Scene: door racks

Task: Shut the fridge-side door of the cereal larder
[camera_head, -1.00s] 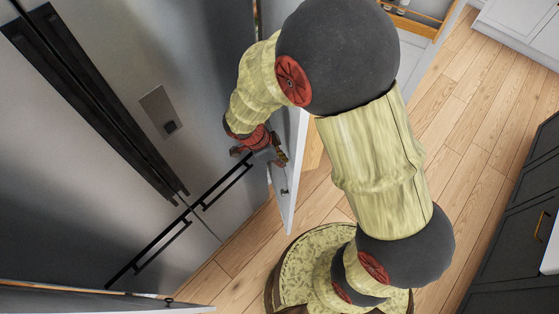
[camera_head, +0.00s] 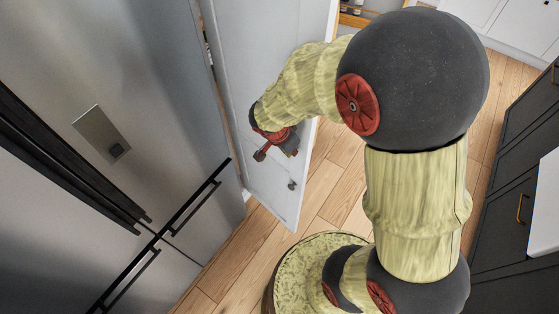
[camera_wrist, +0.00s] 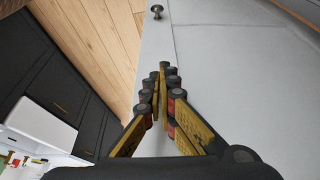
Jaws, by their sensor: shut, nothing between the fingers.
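The fridge-side door (camera_head: 235,75) is a tall white panel standing open beside the steel fridge, its outer face with a small round knob (camera_head: 291,185) in view. My gripper (camera_head: 265,154) is at this outer face, above and left of the knob in the head view. In the wrist view my gripper (camera_wrist: 165,72) is shut and empty, its tips over the door face (camera_wrist: 230,65) near the door's free edge. The knob (camera_wrist: 157,12) lies beyond the tips. I cannot tell whether the fingers touch the door. My arm hides part of the door.
The steel fridge (camera_head: 150,70) with black handles fills the left. A wooden shelf (camera_head: 355,19) with small jars shows behind the door, partly hidden by my arm. Dark cabinets (camera_head: 505,210) stand at the right. Wooden floor (camera_head: 325,185) is open between.

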